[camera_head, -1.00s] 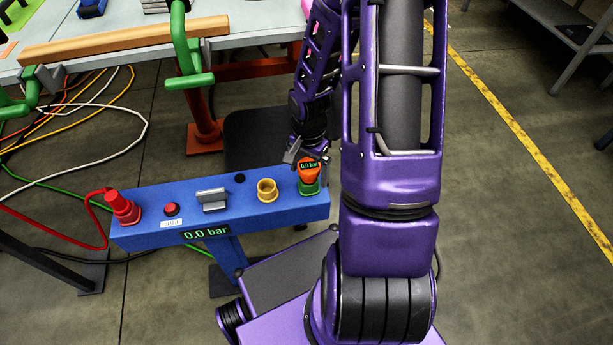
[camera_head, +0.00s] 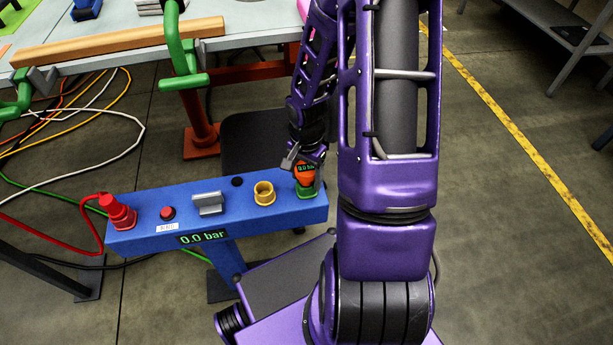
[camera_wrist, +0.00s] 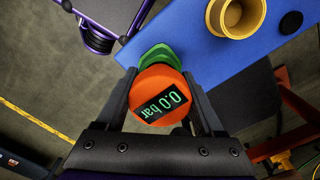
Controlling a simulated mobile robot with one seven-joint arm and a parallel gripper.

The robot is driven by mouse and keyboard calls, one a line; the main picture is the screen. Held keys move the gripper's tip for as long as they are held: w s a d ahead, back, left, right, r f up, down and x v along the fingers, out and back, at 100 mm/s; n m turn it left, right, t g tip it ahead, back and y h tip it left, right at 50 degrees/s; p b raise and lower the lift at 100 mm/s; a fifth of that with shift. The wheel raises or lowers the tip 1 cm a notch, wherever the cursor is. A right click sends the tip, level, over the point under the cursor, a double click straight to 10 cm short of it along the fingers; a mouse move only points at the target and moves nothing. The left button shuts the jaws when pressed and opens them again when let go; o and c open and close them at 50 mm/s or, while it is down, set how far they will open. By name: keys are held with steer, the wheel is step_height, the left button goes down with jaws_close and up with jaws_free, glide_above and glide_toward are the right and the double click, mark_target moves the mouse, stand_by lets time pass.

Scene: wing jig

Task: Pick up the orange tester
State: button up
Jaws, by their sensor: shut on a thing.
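The orange tester (camera_head: 304,173) has a round orange head with a small display reading 0.0 bar. It sits upright over a green socket (camera_head: 306,191) at the right end of the blue panel (camera_head: 240,205). In the wrist view the tester (camera_wrist: 155,84) is between the two dark fingers of my gripper (camera_wrist: 160,100), with the green part (camera_wrist: 157,56) just behind it. My gripper (camera_head: 304,165) is shut on the tester from above. Whether the tester is still seated in the green socket I cannot tell.
The blue panel also carries a yellow cup (camera_head: 264,194), a grey handle (camera_head: 208,203), a red button (camera_head: 168,213) and a red connector (camera_head: 119,211) with a red hose. A workbench (camera_head: 120,55) with green clamps stands behind. Cables lie on the floor at left.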

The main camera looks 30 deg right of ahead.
step_height(320, 180, up, 10)
steer(key=p, duration=0.3)
steer(key=shift+r, duration=0.1)
steer(key=shift+r+p, duration=1.15)
steer(key=shift+r, duration=0.3)
steer(key=shift+a, duration=0.1)
